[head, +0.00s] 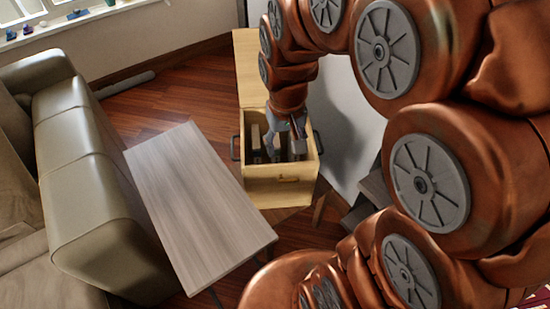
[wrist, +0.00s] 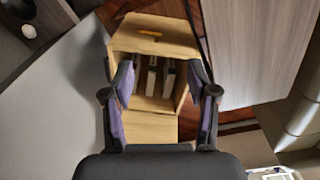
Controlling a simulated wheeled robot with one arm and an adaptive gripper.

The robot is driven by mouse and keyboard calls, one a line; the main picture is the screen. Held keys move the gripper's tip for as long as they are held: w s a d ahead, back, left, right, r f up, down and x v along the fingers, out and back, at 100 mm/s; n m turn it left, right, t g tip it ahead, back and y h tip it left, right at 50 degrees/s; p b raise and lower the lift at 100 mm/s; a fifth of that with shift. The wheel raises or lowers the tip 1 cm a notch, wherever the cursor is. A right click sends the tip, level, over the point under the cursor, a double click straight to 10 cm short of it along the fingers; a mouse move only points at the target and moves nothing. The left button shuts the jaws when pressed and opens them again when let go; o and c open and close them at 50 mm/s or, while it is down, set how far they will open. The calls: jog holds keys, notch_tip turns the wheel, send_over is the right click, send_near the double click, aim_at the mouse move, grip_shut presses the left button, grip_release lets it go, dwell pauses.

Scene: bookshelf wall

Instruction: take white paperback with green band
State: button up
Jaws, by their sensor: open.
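A light wooden crate (head: 285,190) stands on the floor in the head view; its walls also show in the wrist view (wrist: 160,40). Several upright books stand inside it; in the wrist view I see pale ones (wrist: 168,80) and (wrist: 152,80) with dark gaps between. I cannot make out a green band on any, so I cannot tell which is the white paperback. My gripper (wrist: 161,74) is open, its two purple-padded fingers spread to either side of the books. In the head view my gripper (head: 284,146) is at the crate's opening, partly hiding the books.
A grey wood-grain table (head: 200,200) stands just left of the crate, with a beige sofa (head: 95,170) beyond it. A light wooden surface (head: 250,75) extends behind the crate. A pale panel (head: 345,115) and dark steps (head: 365,205) lie to the right.

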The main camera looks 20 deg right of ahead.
jog(key=w+d+f+t+b, duration=0.1)
jog(key=w+d+f+b, duration=0.1)
jog(key=w+f+b, duration=0.2)
jog(key=w+d+f+m+t+b, duration=0.1)
jog(key=w+d+f+b, duration=0.2)
jog(key=w+f, duration=0.7)
jog(key=w+d+f+m+t+h+b, duration=0.1)
jog(key=w+d+f+b, duration=0.2)
jog(key=w+f+b, duration=0.3)
jog(key=shift+w+d+f+t, duration=0.1)
jog(key=shift+w+f, duration=0.2)
jog(key=shift+w, duration=0.5)
jog(key=shift+w+d+f+t, duration=0.1)
jog(key=shift+w+f, duration=0.25)
jog(key=shift+w, duration=0.45)
jog(key=shift+w+d+f+t, duration=0.1)
jog(key=shift+w+f, duration=0.2)
jog(key=shift+w, duration=0.5)
jog(key=shift+x, duration=1.45)
jog(key=x, duration=0.3)
jog(key=shift+s+d+f+b, duration=0.15)
jog(key=shift+s+f+b, duration=0.05)
jog(key=shift+f+b, duration=0.2)
jog(key=shift+w+f, duration=0.35)
jog(key=shift+f, duration=0.25)
jog(key=shift+f, duration=0.25)
grip_shut()
